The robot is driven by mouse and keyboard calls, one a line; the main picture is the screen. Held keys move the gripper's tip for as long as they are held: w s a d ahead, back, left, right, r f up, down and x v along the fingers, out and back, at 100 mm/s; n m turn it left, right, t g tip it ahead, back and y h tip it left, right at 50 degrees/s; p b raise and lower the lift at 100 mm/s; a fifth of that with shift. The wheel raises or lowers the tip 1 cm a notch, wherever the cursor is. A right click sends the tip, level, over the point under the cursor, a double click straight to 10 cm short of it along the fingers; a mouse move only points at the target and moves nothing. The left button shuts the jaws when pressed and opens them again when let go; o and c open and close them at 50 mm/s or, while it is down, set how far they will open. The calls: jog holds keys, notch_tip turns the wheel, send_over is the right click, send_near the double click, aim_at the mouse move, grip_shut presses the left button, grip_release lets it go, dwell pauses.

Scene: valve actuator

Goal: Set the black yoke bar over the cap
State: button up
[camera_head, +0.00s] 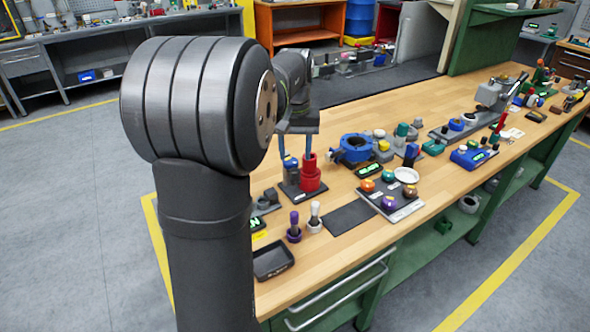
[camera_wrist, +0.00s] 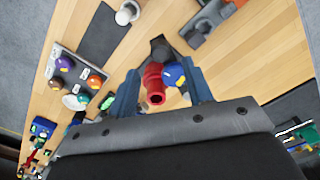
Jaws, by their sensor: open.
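My gripper (camera_head: 296,155) points down over the bench with its two blue fingers apart. In the wrist view the gripper (camera_wrist: 160,73) is open, with a red stepped cylinder (camera_wrist: 153,82) and a blue part with a yellow mark (camera_wrist: 175,74) showing between the fingers. In the head view the red cylinder (camera_head: 312,178) stands upright on a dark base plate (camera_head: 301,194). A dark grey piece on a dark holder (camera_head: 265,203) lies to the left of it; I cannot tell if this is the black yoke bar. I cannot single out the cap for certain.
A plate with coloured knobs (camera_head: 389,197) and a flat black mat (camera_head: 349,217) lie to the right. A purple-topped peg (camera_head: 294,228), a white-topped peg (camera_head: 315,218) and a black tray (camera_head: 273,261) stand in front. A blue ring-shaped part (camera_head: 355,149) stands behind.

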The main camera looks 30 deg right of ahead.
aim_at(295, 169)
notch_tip(295, 169, down, 6)
jog(key=shift+f, duration=0.2)
jog(key=shift+c, duration=0.3)
grip_shut()
